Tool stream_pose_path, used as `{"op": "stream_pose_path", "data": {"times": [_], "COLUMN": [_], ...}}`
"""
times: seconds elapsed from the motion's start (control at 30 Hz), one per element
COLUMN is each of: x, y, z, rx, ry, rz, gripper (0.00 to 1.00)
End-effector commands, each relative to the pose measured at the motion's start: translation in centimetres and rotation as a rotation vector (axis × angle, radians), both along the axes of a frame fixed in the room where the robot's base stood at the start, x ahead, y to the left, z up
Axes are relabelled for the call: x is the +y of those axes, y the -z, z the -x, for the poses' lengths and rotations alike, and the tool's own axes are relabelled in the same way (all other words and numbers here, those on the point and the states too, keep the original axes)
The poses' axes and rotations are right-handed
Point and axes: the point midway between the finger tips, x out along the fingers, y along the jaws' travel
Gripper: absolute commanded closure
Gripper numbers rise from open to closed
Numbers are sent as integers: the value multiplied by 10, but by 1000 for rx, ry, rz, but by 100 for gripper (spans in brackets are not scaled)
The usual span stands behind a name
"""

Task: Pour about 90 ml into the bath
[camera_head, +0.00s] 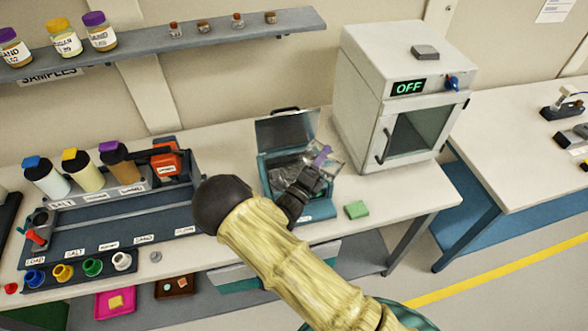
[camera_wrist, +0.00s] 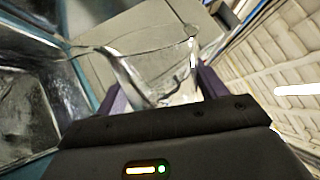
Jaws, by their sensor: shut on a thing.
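The bath is a teal box (camera_head: 265,180) with its grey lid (camera_head: 286,130) raised, near the middle of the bench. Its teal wall (camera_wrist: 35,35) and shiny interior fill the left of the wrist view. My gripper (camera_head: 319,158) is over the right part of the bath, its purple fingers shut on a clear vessel (camera_head: 336,157). In the wrist view the clear vessel (camera_wrist: 160,62) sits between both fingers (camera_wrist: 160,88), beside the bath's edge. Its liquid level and exact tilt are hard to tell.
A white oven (camera_head: 378,80) reading OFF stands right of the bath. A green block (camera_head: 356,210) lies at the bench's front edge. Bottles and a labelled rack (camera_head: 105,240) stand left. A shelf (camera_head: 200,38) with jars runs above.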

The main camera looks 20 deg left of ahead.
Motion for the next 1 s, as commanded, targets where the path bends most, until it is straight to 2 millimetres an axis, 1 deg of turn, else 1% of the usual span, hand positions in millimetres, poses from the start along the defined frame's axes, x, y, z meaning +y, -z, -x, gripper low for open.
{"op": "stream_pose_path", "data": {"times": [1.0], "x": [10], "y": [3], "z": [-2], "rx": [16], "ry": [-1], "rz": [73], "gripper": [59]}}
